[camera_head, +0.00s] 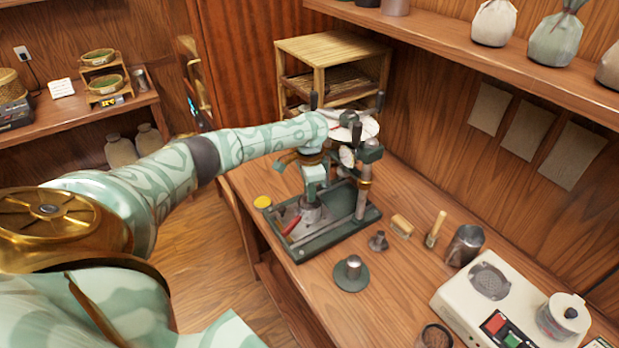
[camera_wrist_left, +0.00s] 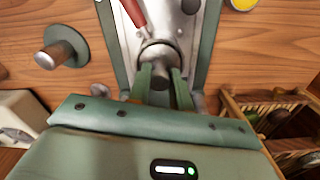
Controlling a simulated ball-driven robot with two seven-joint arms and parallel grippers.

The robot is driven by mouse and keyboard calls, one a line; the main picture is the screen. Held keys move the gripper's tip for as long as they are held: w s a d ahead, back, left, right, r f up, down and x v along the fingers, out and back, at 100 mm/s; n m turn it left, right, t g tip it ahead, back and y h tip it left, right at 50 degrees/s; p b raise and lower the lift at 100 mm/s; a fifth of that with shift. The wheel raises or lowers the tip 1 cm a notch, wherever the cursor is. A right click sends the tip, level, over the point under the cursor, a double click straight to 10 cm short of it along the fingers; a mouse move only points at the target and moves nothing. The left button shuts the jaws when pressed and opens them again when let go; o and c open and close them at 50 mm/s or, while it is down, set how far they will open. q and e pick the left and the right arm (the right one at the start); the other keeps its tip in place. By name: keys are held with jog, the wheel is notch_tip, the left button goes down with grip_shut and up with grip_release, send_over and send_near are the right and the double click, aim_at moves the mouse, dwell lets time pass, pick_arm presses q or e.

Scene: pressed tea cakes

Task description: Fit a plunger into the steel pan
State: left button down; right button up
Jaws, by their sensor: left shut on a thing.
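My left gripper (camera_head: 313,198) reaches down over the green press base and is shut on a steel plunger knob. In the left wrist view its green fingers (camera_wrist_left: 160,75) close around the knob (camera_wrist_left: 159,54). The knob stands over bright steel inside the press base, the steel pan (camera_wrist_left: 168,14), with a red handle (camera_head: 291,225) beside it. The fingers and knob hide how deep the plunger sits. A wide green-flanged plunger (camera_head: 350,274) and a smaller grey one (camera_head: 378,241) stand on the table; the wide one also shows in the left wrist view (camera_wrist_left: 60,47). My right gripper is not in view.
The press's upright post (camera_head: 362,190) rises close to the gripper. A brush (camera_head: 435,229), a wooden block (camera_head: 402,227), a steel cup (camera_head: 464,245) and a cream appliance (camera_head: 500,300) stand to the right. A yellow disc (camera_head: 262,202) lies at the left edge.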

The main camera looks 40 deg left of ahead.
pick_arm(q)
jog(key=c, duration=1.2)
grip_release()
jog(key=r, duration=0.1)
jog(key=r+p, duration=0.1)
jog(key=r, duration=0.1)
jog(key=r+p, duration=0.1)
jog(key=shift+s+d+r, duration=0.25)
jog(key=shift+s+r, duration=0.05)
jog(key=shift+r, duration=0.05)
jog(key=s+d+r+p, duration=0.1)
jog(key=s+d+r, duration=0.1)
jog(key=s, duration=0.1)
jog(key=s+d+r+p, duration=0.2)
jog(key=s+d+r, duration=0.1)
jog(key=s+d+r+p, duration=0.2)
jog(key=s+d+r, duration=0.1)
jog(key=s, duration=0.1)
jog(key=shift+d+r, duration=0.15)
jog(key=shift+d, duration=0.1)
jog(key=shift+d, duration=0.1)
